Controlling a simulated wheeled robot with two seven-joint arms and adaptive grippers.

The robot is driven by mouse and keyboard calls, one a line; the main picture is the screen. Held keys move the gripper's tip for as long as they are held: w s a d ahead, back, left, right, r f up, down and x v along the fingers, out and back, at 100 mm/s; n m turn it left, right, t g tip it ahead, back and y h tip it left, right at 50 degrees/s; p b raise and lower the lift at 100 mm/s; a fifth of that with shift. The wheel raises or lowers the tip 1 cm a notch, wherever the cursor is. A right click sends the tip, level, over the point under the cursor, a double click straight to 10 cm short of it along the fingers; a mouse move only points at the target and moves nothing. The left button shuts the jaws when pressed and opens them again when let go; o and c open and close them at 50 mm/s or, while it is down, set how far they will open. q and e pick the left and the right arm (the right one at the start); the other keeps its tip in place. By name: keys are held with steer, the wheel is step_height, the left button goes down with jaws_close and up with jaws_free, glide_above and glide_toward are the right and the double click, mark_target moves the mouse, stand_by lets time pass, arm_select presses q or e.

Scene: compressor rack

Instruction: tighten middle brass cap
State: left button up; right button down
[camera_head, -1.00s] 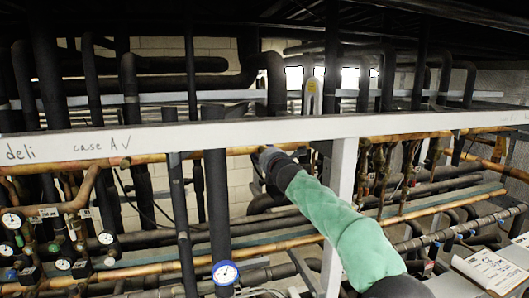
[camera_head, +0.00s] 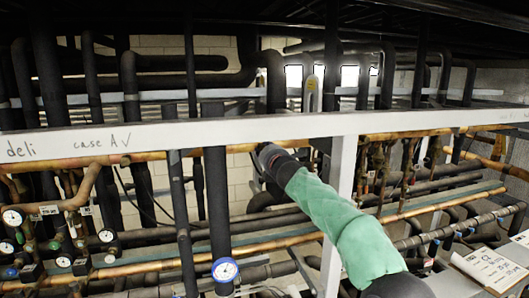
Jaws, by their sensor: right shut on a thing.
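My right gripper (camera_head: 268,155) is at the middle of the rack, just below the white beam and in front of the long copper pipe. Its arm, in a green sleeve, reaches in from the lower right. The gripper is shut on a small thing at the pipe. The gripper and wrist hide that thing, which fits a brass cap at this place, but I cannot see its face. No other brass cap can be made out clearly. My left gripper is not in view.
The white beam (camera_head: 225,130) with handwriting crosses above the gripper. A white upright post (camera_head: 341,175) stands right beside my arm. The copper pipe (camera_head: 150,158) runs below the beam. Dark insulated pipes and round gauges (camera_head: 225,270) crowd the left. A clipboard (camera_head: 490,268) lies lower right.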

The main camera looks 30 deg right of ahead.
steer(key=m+b, duration=1)
steer(key=m, duration=2.3)
steer(key=shift+m+b, duration=0.3)
steer(key=shift+b, duration=0.1)
steer(key=c, duration=1)
jaws_free()
